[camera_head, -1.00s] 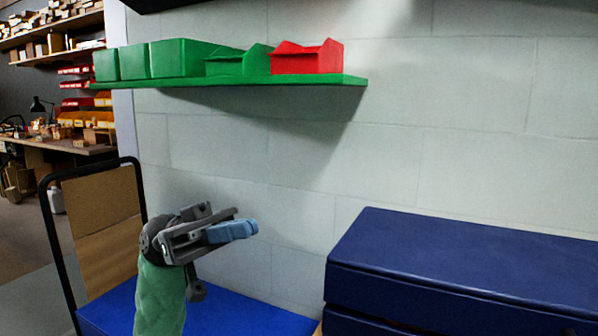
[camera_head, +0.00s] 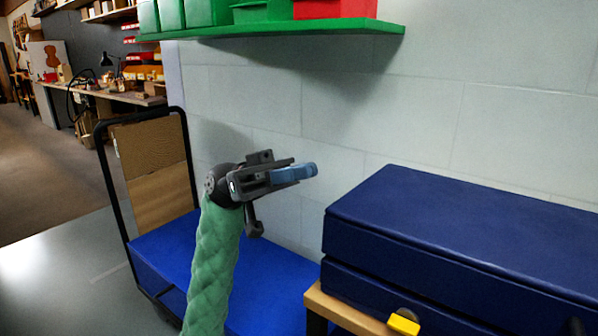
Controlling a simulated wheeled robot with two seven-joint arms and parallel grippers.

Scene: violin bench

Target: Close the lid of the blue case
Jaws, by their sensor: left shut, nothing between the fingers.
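The dark blue case (camera_head: 455,225) is at the lower right and runs out of the frame. Its lid lies over the base, with a dark seam between them along the front; I cannot tell whether the lid is fully down. A yellow piece (camera_head: 404,322) shows at the case's front, cut by the bottom edge. My left gripper (camera_head: 312,171) is shut and empty. It appears in front of the wall, to the left of the case in the picture and apart from it. My right gripper is not in view.
The case rests on a wooden-edged stand (camera_head: 335,306). A cart with a bright blue deck (camera_head: 262,280) and black handle stands behind my left arm. A green shelf (camera_head: 270,30) with green and red bins hangs on the wall. Open floor (camera_head: 45,200) is at left.

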